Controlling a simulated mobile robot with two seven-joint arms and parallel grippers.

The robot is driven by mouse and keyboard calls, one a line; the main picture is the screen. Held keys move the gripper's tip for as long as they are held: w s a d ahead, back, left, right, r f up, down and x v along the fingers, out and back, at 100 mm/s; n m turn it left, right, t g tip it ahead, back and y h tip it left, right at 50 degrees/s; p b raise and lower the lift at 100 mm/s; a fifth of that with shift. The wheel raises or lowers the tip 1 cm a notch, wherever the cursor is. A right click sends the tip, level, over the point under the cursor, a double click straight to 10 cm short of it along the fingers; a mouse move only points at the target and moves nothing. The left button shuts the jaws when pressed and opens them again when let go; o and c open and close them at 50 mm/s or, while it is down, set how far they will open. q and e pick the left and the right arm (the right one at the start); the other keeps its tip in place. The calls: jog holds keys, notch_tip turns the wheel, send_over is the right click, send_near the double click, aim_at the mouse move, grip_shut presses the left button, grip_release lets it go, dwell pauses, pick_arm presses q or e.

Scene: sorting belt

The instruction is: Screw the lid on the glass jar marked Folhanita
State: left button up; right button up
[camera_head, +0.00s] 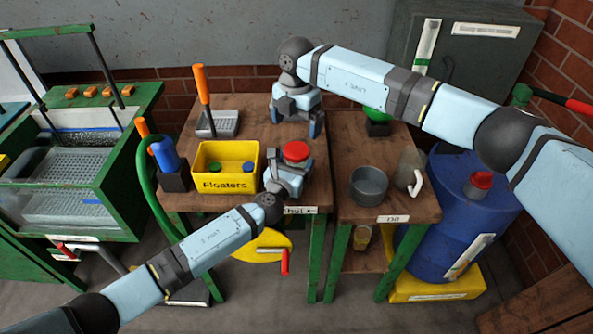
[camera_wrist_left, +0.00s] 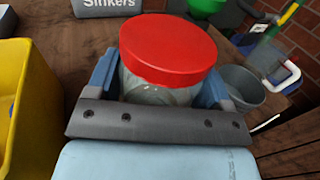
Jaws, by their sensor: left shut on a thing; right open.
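A clear glass jar (camera_wrist_left: 155,93) with a red lid (camera_wrist_left: 170,48) stands in the left wrist view; the red lid also shows in the head view (camera_head: 296,151). The lid rests on the jar's mouth; I cannot tell whether it is screwed tight. No name is readable on the jar. My left gripper (camera_head: 290,178) is shut on the jar's sides, below the lid, near the table's front right edge. My right gripper (camera_head: 299,127) is open and empty, fingers down, behind the jar and apart from it.
A yellow Floaters bin (camera_head: 226,182) stands just left of the jar. A grey Sinkers tray (camera_head: 224,124) is behind it. On the right-hand table are a grey round pot (camera_head: 369,186), a white-handled jug (camera_head: 409,172) and a green-topped item (camera_head: 376,116).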

notch_tip(320, 180, up, 4)
jog(key=shift+r, duration=0.1)
pick_arm(q)
jog(key=o, duration=1.7)
jog(key=shift+s, duration=0.15)
jog(key=v, duration=1.3)
jog(key=shift+s+a+p, duration=0.15)
jog(key=shift+s+p, duration=0.1)
jog(key=shift+p, duration=0.15)
pick_arm(e)
jog(key=shift+r, duration=0.4)
